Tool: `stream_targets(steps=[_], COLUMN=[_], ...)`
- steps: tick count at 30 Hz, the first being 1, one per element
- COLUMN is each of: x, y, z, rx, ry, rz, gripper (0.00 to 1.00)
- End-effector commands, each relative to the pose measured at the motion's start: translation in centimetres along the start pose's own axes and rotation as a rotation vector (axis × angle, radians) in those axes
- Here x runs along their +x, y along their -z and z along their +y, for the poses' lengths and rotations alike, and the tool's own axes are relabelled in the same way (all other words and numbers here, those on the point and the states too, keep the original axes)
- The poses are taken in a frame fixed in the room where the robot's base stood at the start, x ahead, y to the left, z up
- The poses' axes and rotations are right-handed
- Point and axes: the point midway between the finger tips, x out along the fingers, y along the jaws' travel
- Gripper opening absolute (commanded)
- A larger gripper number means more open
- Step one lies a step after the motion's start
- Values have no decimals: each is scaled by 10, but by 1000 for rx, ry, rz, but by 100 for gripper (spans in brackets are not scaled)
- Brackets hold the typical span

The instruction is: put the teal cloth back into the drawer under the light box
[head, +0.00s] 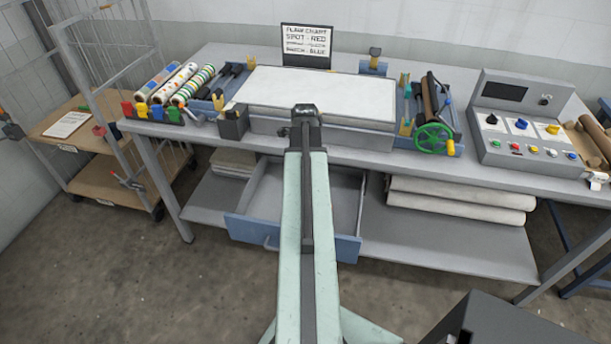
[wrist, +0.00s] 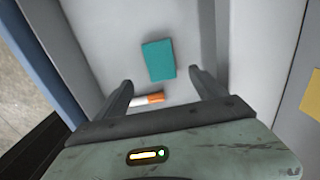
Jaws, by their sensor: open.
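The teal cloth (wrist: 158,60) shows in the wrist view as a flat folded rectangle. It lies on the grey floor of what looks like the drawer, whose blue edge (wrist: 58,62) is at the left. My gripper (wrist: 163,90) is open, its two fingers apart, with the cloth just beyond and between their tips; nothing is held. In the head view the blue-fronted drawer (head: 253,229) stands pulled open under the light box (head: 322,92). My arm covers the drawer's middle, and neither the cloth nor my gripper's fingers can be made out there.
A small orange and white stick (wrist: 148,99) lies between my fingers, nearer than the cloth. Rolled sheets (head: 460,198) lie on the shelf right of the drawer. A green handwheel (head: 434,139) and a control console (head: 525,120) stand on the bench's right. Floor at front left is clear.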

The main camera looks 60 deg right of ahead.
Motion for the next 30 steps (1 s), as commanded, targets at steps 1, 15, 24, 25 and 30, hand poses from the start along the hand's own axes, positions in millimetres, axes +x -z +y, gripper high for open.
stream_targets(steps=[1, 15, 24, 25, 30], x=[-19, -25, -26, -26, -26], y=[0, -1, -150, -172, -279], z=[0, 0, 83, 100, 220], rx=[0, -6, -769, -902, -1687], ry=[0, 0, 0, 0, 0], rz=[0, 0, -1, -1, -1], gripper=[80, 80, 80, 80, 80])
